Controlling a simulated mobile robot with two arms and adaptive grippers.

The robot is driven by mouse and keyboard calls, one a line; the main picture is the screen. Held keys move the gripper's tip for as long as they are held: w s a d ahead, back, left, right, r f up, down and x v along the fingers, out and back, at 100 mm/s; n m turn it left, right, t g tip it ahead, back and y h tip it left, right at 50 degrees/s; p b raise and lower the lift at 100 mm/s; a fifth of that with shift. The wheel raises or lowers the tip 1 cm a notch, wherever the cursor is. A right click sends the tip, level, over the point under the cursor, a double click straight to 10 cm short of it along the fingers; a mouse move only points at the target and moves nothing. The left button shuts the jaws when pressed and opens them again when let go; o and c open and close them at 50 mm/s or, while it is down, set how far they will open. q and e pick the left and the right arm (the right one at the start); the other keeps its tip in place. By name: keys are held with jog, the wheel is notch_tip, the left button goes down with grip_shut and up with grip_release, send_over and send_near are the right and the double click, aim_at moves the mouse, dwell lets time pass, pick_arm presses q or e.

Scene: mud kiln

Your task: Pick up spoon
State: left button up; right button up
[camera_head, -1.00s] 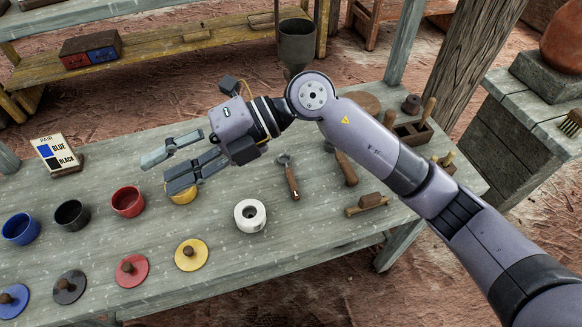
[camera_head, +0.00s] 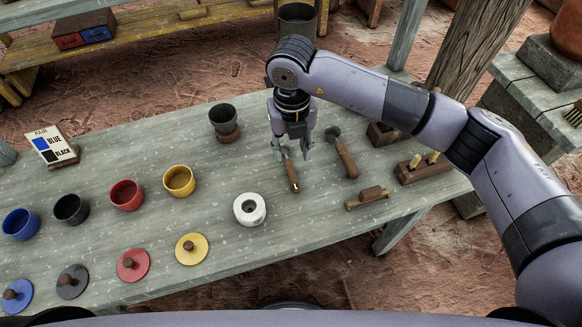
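Two wooden-handled tools lie on the workbench (camera_head: 130,205). The nearer-left one (camera_head: 292,175) has its handle toward the front and a metal head partly hidden by my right gripper. The other tool (camera_head: 345,158), with a dark rounded head, lies just to its right. I cannot tell surely which one is the spoon. My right gripper (camera_head: 292,152) points down over the head end of the left tool, its fingers apart on either side. I cannot tell whether they touch it. My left gripper is not in view.
A white ring-shaped piece (camera_head: 250,209) lies front-left of the gripper. A dark cup (camera_head: 224,120) stands left of it. Coloured cups and lids fill the left.

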aim_at(292, 172)
notch_tip(292, 172, down, 3)
jog(key=f, duration=0.1)
jog(key=f+p, duration=0.1)
jog(key=f, duration=0.1)
jog(key=f+p, duration=0.1)
jog(key=shift+s+f, duration=0.25)
jog(key=shift+f, duration=0.4)
jog(key=shift+c, duration=0.5)
grip_shut()
